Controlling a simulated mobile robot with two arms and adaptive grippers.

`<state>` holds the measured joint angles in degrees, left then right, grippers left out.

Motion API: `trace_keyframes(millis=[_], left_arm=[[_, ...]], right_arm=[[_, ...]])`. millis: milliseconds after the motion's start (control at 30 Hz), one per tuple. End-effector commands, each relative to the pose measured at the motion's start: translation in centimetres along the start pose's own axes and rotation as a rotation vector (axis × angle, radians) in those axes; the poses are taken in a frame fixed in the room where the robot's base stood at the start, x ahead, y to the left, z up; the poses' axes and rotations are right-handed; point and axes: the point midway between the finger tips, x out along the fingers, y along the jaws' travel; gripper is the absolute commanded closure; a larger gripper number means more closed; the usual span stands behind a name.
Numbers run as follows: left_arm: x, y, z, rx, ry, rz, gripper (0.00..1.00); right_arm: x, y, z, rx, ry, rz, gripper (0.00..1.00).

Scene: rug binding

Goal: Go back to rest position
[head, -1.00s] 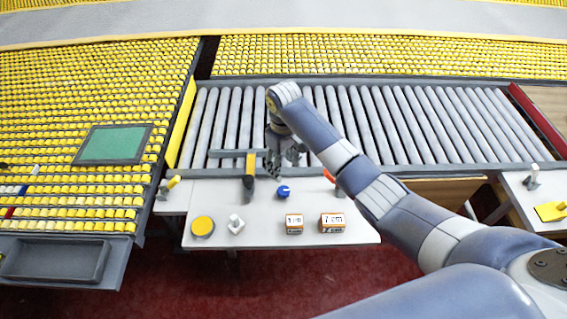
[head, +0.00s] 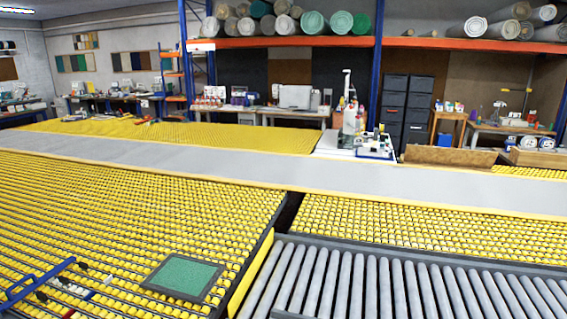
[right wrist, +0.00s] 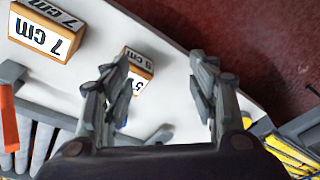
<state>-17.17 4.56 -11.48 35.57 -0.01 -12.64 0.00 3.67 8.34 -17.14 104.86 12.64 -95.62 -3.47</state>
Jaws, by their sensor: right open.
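My right gripper (right wrist: 160,72) shows in the right wrist view. Its two dark fingers are spread apart with nothing between them. It is over a white table top (right wrist: 165,110). A wooden block labelled "7 cm" (right wrist: 40,35) lies at the upper left of that view. A smaller labelled block (right wrist: 143,72) sits beyond the left finger, which partly covers it. Neither gripper shows in the head view, and my left gripper is in no view.
Grey rollers (head: 400,285) and yellow roller beds (head: 130,210) fill the head view's foreground, with a green mat (head: 184,275) on the left bed. Shelved rug rolls (head: 313,22) stand behind. In the wrist view, an orange handle (right wrist: 8,115) is at left and red floor (right wrist: 240,40) beyond the table.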

Motion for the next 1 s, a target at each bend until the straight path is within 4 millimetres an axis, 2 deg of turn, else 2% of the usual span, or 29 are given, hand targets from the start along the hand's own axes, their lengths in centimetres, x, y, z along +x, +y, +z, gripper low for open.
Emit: trace_keyframes(millis=[33, 100, 300, 500, 767, 1000], left_arm=[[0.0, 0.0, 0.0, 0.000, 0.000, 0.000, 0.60], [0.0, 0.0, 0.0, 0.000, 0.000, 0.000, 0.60], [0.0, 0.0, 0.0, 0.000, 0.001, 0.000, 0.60], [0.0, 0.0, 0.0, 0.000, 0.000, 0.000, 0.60], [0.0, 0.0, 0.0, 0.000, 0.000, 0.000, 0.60], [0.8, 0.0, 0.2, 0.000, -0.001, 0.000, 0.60]], right_arm=[[-0.3, -0.6, 2.0, 0.022, 0.014, 0.000, 0.46], [-1.0, -1.1, 4.2, 0.051, 0.036, 0.010, 0.46], [-3.7, -1.4, 9.3, 0.126, 0.083, 0.051, 0.46], [-6.0, -1.3, 12.5, 0.173, 0.107, 0.087, 0.46], [-8.9, -1.0, 15.6, 0.221, 0.129, 0.133, 0.46], [-3.8, -0.5, 15.6, 0.221, 0.111, 0.131, 0.46]])
